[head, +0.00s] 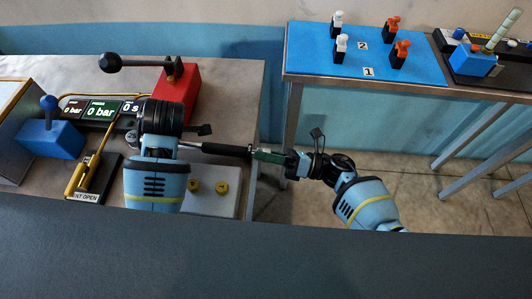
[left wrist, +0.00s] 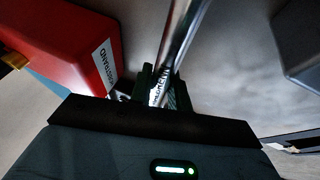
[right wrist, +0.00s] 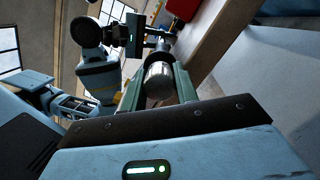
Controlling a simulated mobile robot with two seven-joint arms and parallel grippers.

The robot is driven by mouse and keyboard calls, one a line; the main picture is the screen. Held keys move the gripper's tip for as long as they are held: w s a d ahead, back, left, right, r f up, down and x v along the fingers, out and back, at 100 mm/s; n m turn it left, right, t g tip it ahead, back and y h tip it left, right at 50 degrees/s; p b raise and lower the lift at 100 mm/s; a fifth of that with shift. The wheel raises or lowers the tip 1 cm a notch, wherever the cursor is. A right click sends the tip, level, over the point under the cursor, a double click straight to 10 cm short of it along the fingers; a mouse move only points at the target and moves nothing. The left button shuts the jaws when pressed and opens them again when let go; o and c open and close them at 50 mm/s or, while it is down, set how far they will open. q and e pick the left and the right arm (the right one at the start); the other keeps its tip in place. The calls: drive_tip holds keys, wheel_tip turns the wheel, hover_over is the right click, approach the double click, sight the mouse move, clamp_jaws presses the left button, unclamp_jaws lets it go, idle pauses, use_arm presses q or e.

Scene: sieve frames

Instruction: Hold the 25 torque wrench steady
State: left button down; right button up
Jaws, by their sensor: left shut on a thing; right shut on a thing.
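The torque wrench (head: 225,149) lies roughly level, its dark handle reaching right past the left table's edge. Its bright metal shaft (left wrist: 183,40) runs between the fingers of my left gripper (left wrist: 160,92), which is shut on it. A small label shows there, but I cannot read its number. In the head view my left wrist hides those fingers. My right gripper (head: 268,155) is shut on the handle end, over the gap between tables. In the right wrist view a rounded metal end (right wrist: 159,82) sits between its fingers. The wrench's far working end is hidden.
A red block (head: 178,88) and black-knobbed lever (head: 110,62) stand behind my left wrist. Gauge displays (head: 100,110), a blue lever block (head: 50,139), a yellow valve handle (head: 82,172) and a yellow-knobbed plate (head: 210,205) crowd the table. A blue mat (head: 310,50) lies on the right table.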

drive_tip(key=shift+n, duration=0.6)
drive_tip(key=o, duration=1)
drive_tip(key=d, duration=0.4)
drive_tip(key=d+f, duration=0.1)
drive_tip(key=d, duration=0.3)
drive_tip(key=d+f, duration=0.1)
drive_tip(key=d, duration=0.3)
drive_tip(key=shift+s, duration=0.4)
use_arm(q)
drive_tip(key=c, duration=1.2)
unclamp_jaws()
drive_tip(key=shift+c, duration=0.2)
